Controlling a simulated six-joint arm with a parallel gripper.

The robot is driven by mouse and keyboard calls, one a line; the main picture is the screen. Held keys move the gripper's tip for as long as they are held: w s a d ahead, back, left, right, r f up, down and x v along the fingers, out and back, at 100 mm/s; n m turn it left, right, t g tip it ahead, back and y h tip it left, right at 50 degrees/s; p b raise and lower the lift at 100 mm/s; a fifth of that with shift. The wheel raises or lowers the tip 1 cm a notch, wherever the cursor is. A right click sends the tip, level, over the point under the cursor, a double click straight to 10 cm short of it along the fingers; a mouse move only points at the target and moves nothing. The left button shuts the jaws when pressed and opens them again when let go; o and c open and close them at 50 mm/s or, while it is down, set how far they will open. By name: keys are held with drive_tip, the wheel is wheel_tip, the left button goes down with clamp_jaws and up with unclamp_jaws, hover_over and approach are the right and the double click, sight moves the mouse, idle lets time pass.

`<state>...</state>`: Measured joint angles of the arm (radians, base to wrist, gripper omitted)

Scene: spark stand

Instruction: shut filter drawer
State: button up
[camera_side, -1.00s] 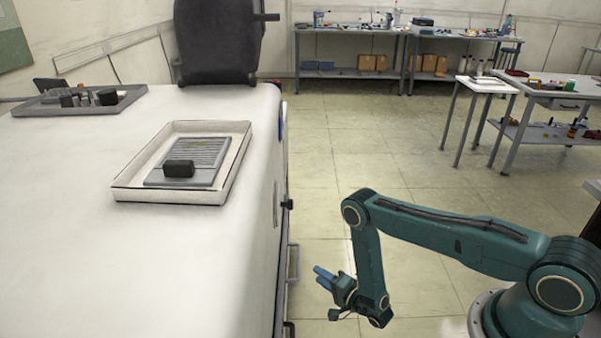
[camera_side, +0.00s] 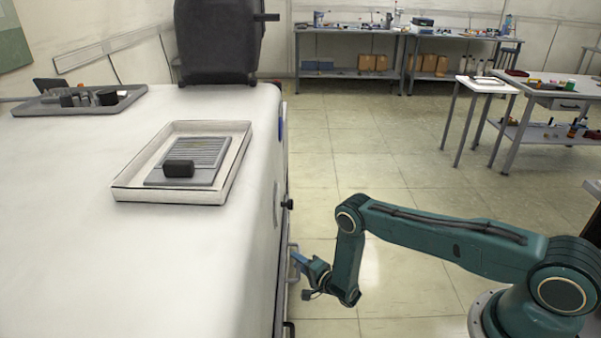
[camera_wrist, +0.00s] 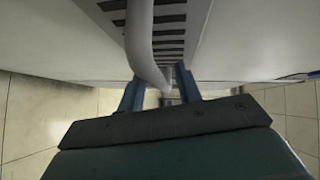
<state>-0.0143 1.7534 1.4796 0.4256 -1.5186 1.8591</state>
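The filter drawer's front is mostly hidden in the side view by the white cabinet's edge; a grey bar handle (camera_side: 291,264) shows on that side. In the wrist view the curved grey handle (camera_wrist: 141,45) runs down in front of a panel with dark slots (camera_wrist: 172,30), which seems to be the drawer front. My gripper (camera_side: 296,258) is at the handle. In the wrist view its blue fingers (camera_wrist: 158,88) are apart, with the handle's lower bend between or just beyond them. I cannot tell whether they touch it, or how far out the drawer is.
The white cabinet top (camera_side: 80,240) holds a white tray (camera_side: 168,196) with a grey slotted plate and dark block. A grey parts tray (camera_side: 85,106) and a dark box (camera_side: 218,45) stand farther back. The floor (camera_side: 400,165) right of the cabinet is clear.

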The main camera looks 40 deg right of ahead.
drive_tip(key=shift+w, duration=0.25)
drive_tip(key=shift+c, duration=0.2)
clamp_jaws()
drive_tip(key=shift+w+a+f, duration=0.15)
drive_tip(key=shift+w+a, duration=0.35)
drive_tip(key=shift+w, duration=0.1)
idle(0.4)
drive_tip(key=shift+o, duration=0.2)
unclamp_jaws()
drive_tip(key=shift+s, duration=0.1)
drive_tip(key=s+r, duration=0.2)
drive_tip(key=s, duration=1.1)
drive_tip(key=shift+s+a, duration=0.15)
drive_tip(key=shift+s, duration=0.05)
